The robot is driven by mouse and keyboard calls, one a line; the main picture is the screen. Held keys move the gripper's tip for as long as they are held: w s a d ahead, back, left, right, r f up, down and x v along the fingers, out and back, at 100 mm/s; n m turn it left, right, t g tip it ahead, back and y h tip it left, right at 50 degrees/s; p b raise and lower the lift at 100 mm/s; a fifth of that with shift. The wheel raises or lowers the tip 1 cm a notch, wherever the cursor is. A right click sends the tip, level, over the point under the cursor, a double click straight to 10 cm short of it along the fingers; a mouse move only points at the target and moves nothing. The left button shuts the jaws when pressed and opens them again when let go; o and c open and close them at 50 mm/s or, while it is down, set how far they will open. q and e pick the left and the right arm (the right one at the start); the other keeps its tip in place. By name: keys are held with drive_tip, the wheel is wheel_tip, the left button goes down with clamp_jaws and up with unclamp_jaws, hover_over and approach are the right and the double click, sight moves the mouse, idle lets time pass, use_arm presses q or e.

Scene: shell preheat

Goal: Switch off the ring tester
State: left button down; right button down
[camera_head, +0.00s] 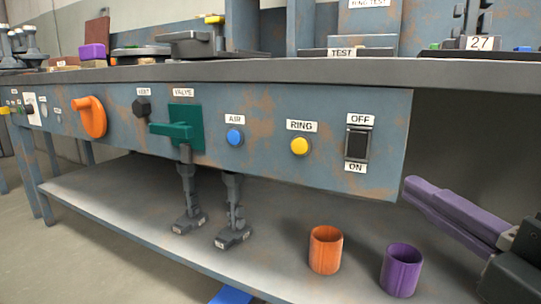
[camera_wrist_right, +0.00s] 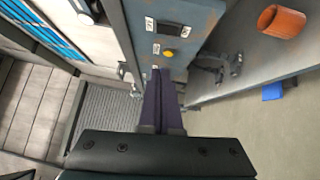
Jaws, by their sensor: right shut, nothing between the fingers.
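The dark rocker switch (camera_head: 357,143) is on the right part of the bench's front panel, with an OFF label above it and an ON label below. Which side is pressed in, I cannot tell. Left of it is a yellow button (camera_head: 299,146) under a RING label. My right gripper (camera_head: 409,189), with purple fingers, is shut and empty. It is to the right of and below the switch, apart from the panel. In the right wrist view its fingers (camera_wrist_right: 161,72) point towards the panel, where the switch (camera_wrist_right: 167,27) shows beyond the tips. My left gripper is not in view.
The panel also has a blue AIR button (camera_head: 235,137), a green valve handle (camera_head: 184,130) and an orange handle (camera_head: 92,117). An orange cup (camera_head: 325,250) and a purple cup (camera_head: 401,270) stand on the lower shelf. The bench top (camera_head: 300,72) overhangs the panel.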

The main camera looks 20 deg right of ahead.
drive_tip(key=b, duration=0.2)
approach(352, 138)
drive_tip(key=w+a, duration=0.3)
drive_tip(key=shift+w+d+r+b, duration=0.1)
drive_tip(key=shift+w+d+b, duration=0.55)
drive_tip(key=shift+w+d, duration=0.4)
drive_tip(key=shift+w+d+r, duration=0.2)
drive_tip(key=shift+w+d, duration=0.1)
drive_tip(key=shift+d, duration=0.4)
